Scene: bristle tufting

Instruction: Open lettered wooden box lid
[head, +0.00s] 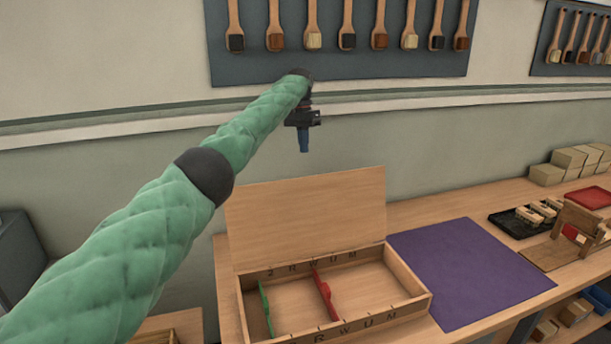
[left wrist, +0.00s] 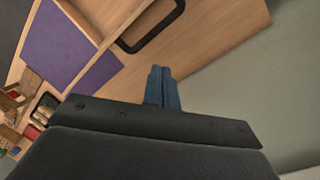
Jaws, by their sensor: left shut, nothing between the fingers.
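The lettered wooden box (head: 340,327) stands on the bench, with letters along its front and back walls. Its lid (head: 310,215) is raised and stands up at the back of the box, leaning toward the wall. Inside are a green divider (head: 265,308) and a red divider (head: 326,296). My left gripper (head: 304,150) is shut and empty, above the top edge of the lid and apart from it in the head view. In the left wrist view its blue fingers (left wrist: 162,88) are together, with wooden surfaces beyond. My right gripper is not in view.
A purple mat (head: 468,270) lies right of the box. A black tray (head: 520,222) with wooden blocks, a wooden stand (head: 562,240) and a red tray (head: 592,197) are further right. Brushes hang on a grey wall board (head: 345,66) behind.

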